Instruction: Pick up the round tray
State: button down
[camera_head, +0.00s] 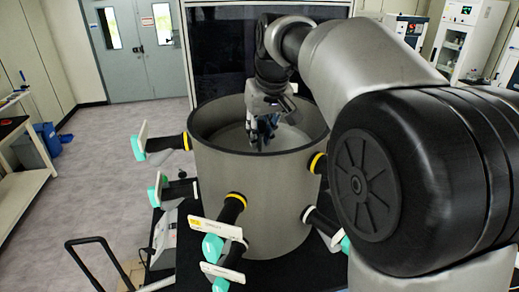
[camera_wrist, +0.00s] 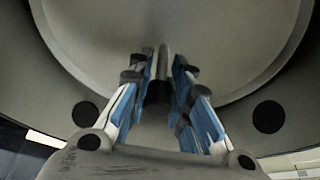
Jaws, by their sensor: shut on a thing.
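The round tray (camera_head: 292,138) shows as a pale grey disc inside the top of a grey cylindrical drum. In the wrist view the tray (camera_wrist: 240,50) is a broad grey disc with a raised rim. A dark upright post (camera_wrist: 158,95) stands near its edge, between my blue-padded fingers. My gripper (camera_head: 262,140) reaches down through the drum's open top and is shut on the tray at this post; it also shows in the wrist view (camera_wrist: 160,82). The fingers and arm hide part of the tray. I cannot tell whether the tray is lifted off what is under it.
The drum (camera_head: 240,200) surrounds the tray with its wall. Several black ports with teal-handled valves (camera_head: 212,246) stick out around it. A dark glossy panel (camera_head: 225,55) stands behind. A cart handle (camera_head: 90,242) is at lower left. Open floor (camera_head: 100,135) lies to the left.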

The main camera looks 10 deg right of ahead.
jog(key=shift+r, duration=0.15)
dwell(0.5)
notch_tip(320, 180, up, 20)
jog(key=p, duration=0.4)
dwell(0.4)
